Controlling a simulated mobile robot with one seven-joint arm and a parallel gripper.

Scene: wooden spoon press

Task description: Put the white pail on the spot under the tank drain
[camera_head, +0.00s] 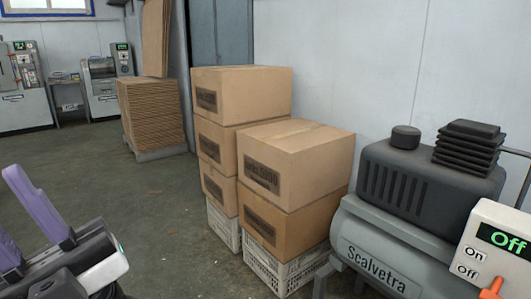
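The grey tank (382,238), marked "Scalvetra", stands at the lower right under a dark motor cover. The frame's bottom edge cuts it off. Its drain and the spot under it are out of view. No white pail shows in this view. My gripper (10,205) is at the lower left, partly cut off by the left edge. Its two purple fingers stand apart with nothing seen between them. It is far to the left of the tank.
Cardboard boxes (300,150) are stacked on white crates (296,272) just left of the tank. A control box (490,240) reading "Off" is at the right edge. A pallet of flat cardboard (152,112) and machines stand behind. The grey floor (130,190) at left is open.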

